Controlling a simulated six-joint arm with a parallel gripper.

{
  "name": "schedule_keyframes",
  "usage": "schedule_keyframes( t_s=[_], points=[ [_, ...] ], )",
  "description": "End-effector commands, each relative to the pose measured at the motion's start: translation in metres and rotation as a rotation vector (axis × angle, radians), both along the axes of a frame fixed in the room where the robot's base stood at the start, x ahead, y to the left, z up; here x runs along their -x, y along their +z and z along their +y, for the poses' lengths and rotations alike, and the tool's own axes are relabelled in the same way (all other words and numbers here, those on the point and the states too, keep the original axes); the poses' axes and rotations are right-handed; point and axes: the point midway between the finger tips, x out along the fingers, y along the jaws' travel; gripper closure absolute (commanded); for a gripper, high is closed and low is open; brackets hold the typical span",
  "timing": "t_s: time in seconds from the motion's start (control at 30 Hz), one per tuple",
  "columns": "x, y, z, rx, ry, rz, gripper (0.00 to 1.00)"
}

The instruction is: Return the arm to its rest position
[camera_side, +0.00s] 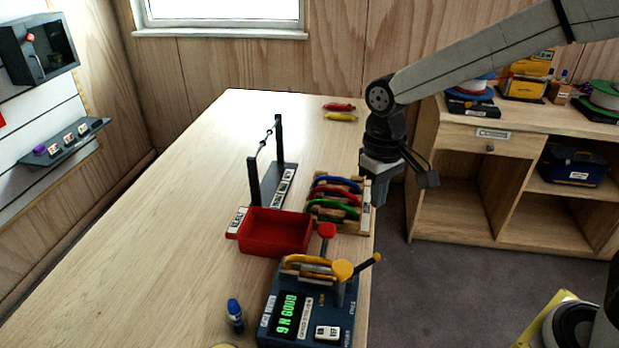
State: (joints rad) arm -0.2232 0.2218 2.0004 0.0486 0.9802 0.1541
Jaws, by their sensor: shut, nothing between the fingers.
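My gripper (377,190) hangs from my grey arm at the right edge of the table, beside the wooden carabiner rack. It points down, appears shut and holds nothing that I can see; its fingertips are small and partly hard to make out. The rack (350,226) holds blue, red and green carabiners (335,196) lying across it. A yellow carabiner (308,264) sits on the dark blue tester (285,284), whose green display reads "9 N GOOD".
A red tray (273,233) and a black upright stand (270,180) are left of the rack. A blue-capped bottle (235,315) stands left of the tester. Red (339,107) and yellow (341,117) items lie at the far end. The table's left side is clear. A wooden cabinet (510,170) stands behind right.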

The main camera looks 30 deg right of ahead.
Motion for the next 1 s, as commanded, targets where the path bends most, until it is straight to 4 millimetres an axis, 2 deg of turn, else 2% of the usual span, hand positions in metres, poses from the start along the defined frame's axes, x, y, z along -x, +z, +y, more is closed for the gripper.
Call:
schedule_keyframes(
  t_s=[0.03, 0.2, 0.5, 0.7, 1.0],
  points=[
    [0.007, -0.007, -0.011, 0.000, -0.009, -0.021, 1.00],
    [0.027, -0.028, -0.040, 0.000, -0.025, -0.108, 1.00],
    [0.068, -0.058, -0.080, 0.014, -0.042, -0.248, 1.00],
    [0.083, -0.066, -0.090, 0.022, -0.044, -0.293, 1.00],
    [0.085, -0.068, -0.091, 0.023, -0.043, -0.300, 1.00]
  ],
)
